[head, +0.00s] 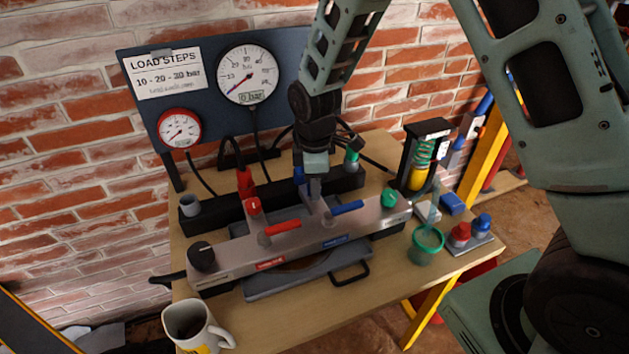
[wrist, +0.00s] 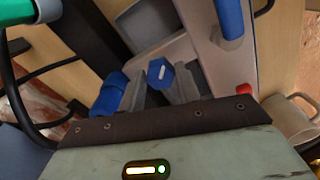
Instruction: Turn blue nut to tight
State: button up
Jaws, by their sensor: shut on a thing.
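The blue nut (wrist: 157,74) has a white mark on its top and shows between my two fingers in the wrist view. My gripper (wrist: 160,88) is shut on it, one finger on each side. In the head view my gripper (head: 315,192) points down at the back edge of the grey metal manifold (head: 300,238), and it hides the nut there. A blue lever handle (head: 347,207) lies on the manifold to the right of my gripper; it also shows at the top of the wrist view (wrist: 230,18).
A red nut (head: 253,205), a red lever handle (head: 282,227) and a green nut (head: 389,198) are on the manifold. A blue fitting (wrist: 108,95) is close beside my left finger. A big gauge (head: 247,75) labelled 0 bar, a mug (head: 194,326) and a green cup (head: 426,243) stand around.

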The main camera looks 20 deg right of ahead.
jog(key=m+p, duration=0.1)
jog(key=m, duration=0.4)
jog(key=shift+r, duration=0.1)
jog(key=shift+a+m+p, duration=0.1)
jog(key=shift+m+p, duration=0.6)
jog(key=shift+m, duration=1.4)
jog(key=o, duration=1)
notch_tip(320, 180, up, 17)
jog(key=shift+a+r+b, duration=0.1)
jog(key=shift+r+b, duration=0.05)
jog(key=shift+b, duration=0.4)
